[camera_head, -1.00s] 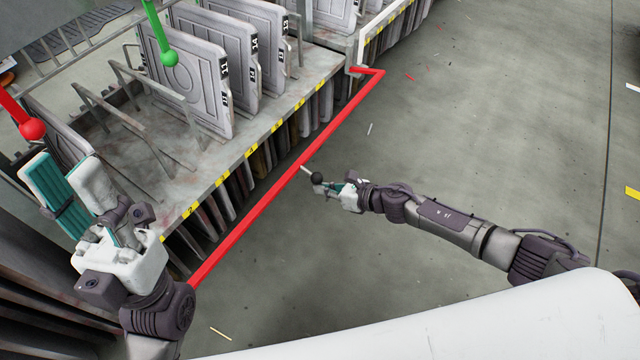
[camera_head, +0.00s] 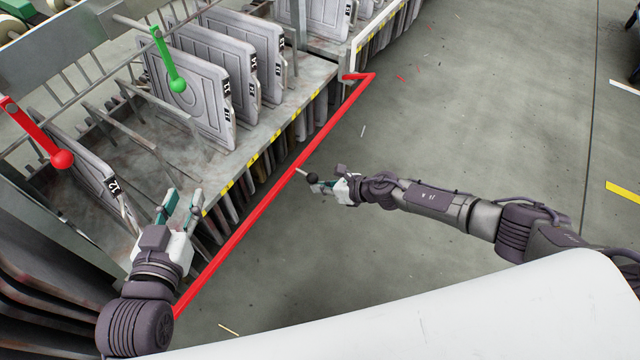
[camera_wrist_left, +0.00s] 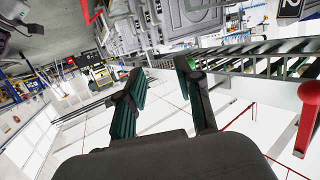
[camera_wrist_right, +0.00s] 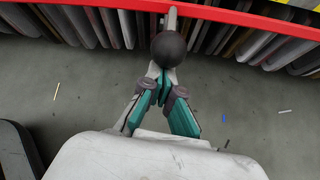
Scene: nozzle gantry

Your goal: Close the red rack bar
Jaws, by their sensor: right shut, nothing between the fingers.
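The red rack bar (camera_head: 270,200) runs along the front of the rack, low beside the floor. A short pale handle with a dark ball knob (camera_head: 312,177) sticks out from it. In the right wrist view the bar (camera_wrist_right: 240,17) crosses the top and the knob (camera_wrist_right: 168,48) is in front of my fingers. My right gripper (camera_head: 320,187) is shut at the knob; its closed tips also show in the right wrist view (camera_wrist_right: 164,82). Whether they touch the knob is unclear. My left gripper (camera_head: 182,205) is open and empty beside the rack's near end; its spread fingers show in the left wrist view (camera_wrist_left: 160,82).
The rack (camera_head: 265,120) holds upright grey plates (camera_head: 190,90) above and a dense row of plates below. A red lever (camera_head: 40,135) and a green lever (camera_head: 167,60) hang over it at the left. Open grey floor (camera_head: 470,110) lies to the right.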

